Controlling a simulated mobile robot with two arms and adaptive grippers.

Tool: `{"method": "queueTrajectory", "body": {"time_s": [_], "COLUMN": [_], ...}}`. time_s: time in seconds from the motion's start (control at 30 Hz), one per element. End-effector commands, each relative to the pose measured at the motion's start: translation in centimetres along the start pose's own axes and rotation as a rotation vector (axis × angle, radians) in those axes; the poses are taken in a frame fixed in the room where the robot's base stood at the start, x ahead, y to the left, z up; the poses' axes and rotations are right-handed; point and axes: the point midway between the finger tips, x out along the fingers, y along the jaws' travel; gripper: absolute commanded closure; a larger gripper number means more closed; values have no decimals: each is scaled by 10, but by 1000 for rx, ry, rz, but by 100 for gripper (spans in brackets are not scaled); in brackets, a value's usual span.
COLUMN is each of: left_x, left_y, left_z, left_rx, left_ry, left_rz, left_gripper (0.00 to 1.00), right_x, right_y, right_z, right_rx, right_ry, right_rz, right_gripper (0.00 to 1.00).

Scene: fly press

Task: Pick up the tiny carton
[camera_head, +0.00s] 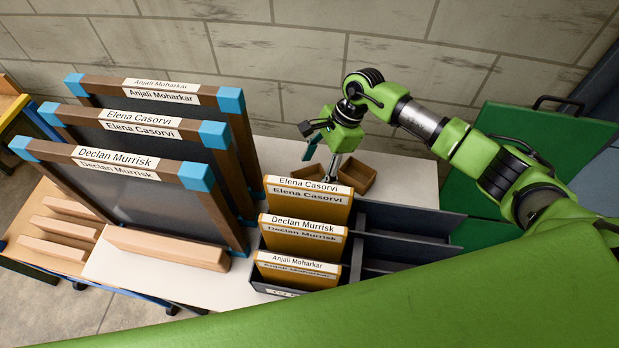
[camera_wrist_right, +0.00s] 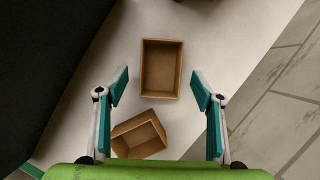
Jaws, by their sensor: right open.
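Two small open-topped brown cartons lie on the white tabletop, and I cannot tell for sure which one is the tiny carton. In the right wrist view one carton (camera_wrist_right: 161,69) sits upright ahead of the fingers, near the middle. The other carton (camera_wrist_right: 139,135) sits at an angle, closer to the gripper and partly hidden by it. In the head view the angled carton (camera_head: 357,178) is right of the fingers; the other (camera_head: 308,172) is partly hidden. My right gripper (camera_head: 322,160) is open and empty, pointing down above them. My left gripper is not in view.
A dark sorter (camera_head: 403,218) with labelled folders (camera_head: 303,228) stands in front of the cartons. Framed screens (camera_head: 140,165) with blue corners stand at the left. A wooden bar (camera_head: 165,247) lies before them. The block wall (camera_head: 290,50) is behind.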

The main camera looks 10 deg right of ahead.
Motion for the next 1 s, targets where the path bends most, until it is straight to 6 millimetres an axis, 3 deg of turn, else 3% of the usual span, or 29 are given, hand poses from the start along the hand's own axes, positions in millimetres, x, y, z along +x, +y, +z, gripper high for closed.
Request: {"method": "queueTrajectory", "body": {"time_s": [0.1,0.3,0.53,0.67,1.0], "left_x": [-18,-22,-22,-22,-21], "left_y": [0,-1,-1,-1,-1], "left_z": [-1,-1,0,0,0], "left_rx": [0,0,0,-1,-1], "left_ry": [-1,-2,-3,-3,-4], "left_rz": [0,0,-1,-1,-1], "left_gripper": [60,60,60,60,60], "right_x": [11,33,35,35,35], "right_y": [0,-1,-1,-1,-1], "right_z": [8,6,4,4,4], "right_rx": [2,1,0,0,0], "right_ry": [-3,-1,0,0,0], "right_rz": [4,2,0,0,0], "right_gripper": [39,39,39,70,72]}}
